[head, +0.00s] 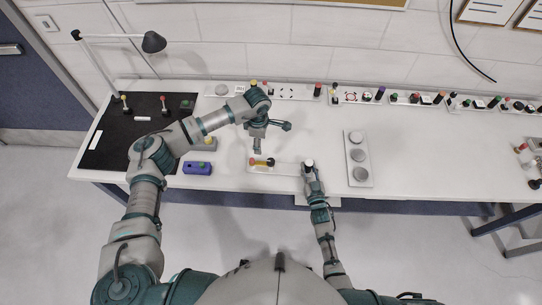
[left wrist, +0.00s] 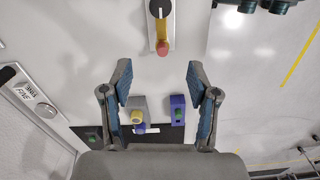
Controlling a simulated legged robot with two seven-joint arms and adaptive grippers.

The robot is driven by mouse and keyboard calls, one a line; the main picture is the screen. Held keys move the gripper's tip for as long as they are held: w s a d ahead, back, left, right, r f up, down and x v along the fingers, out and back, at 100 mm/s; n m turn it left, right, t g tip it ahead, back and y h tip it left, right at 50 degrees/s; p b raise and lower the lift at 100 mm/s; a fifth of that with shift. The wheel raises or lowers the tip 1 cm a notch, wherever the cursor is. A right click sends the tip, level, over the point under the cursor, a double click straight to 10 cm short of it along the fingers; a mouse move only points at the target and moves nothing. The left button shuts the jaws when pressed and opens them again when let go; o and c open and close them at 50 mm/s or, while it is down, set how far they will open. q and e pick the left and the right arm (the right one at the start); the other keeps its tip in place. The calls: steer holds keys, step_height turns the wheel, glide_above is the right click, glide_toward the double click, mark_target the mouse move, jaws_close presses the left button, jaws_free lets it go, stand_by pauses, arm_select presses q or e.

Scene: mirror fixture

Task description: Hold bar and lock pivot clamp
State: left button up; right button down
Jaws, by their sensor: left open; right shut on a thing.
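The pivot clamp (head: 262,163) has a yellow lever with a red end and a dark pivot, on a light plate (head: 287,169) near the front table edge. In the left wrist view its lever (left wrist: 161,33) shows at top centre, beyond the fingertips. My left gripper (head: 257,149) hangs above and just behind the clamp, its fingers apart and empty; both fingers (left wrist: 157,72) show in the left wrist view. My right gripper (head: 309,169) is shut at the right end of the plate. What it grips is mostly hidden; I cannot make out the bar.
A blue box (head: 197,168) and a grey box with a yellow button (head: 206,144) stand left of the clamp. A black mat (head: 105,155) and lamp (head: 153,42) are further left. A plate with grey discs (head: 358,158) lies right. Small parts line the back.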

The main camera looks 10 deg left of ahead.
mark_target(271, 160)
arm_select(q)
steer(key=d+f+n, duration=0.1)
steer(key=f+n, duration=0.2)
steer(key=f, duration=0.1)
steer(key=d+f+n, duration=0.1)
steer(key=f+n, duration=0.2)
steer(key=f, duration=0.1)
steer(key=d+f+n, duration=0.2)
steer(key=f+n, duration=0.2)
stand_by(0.3)
jaws_close()
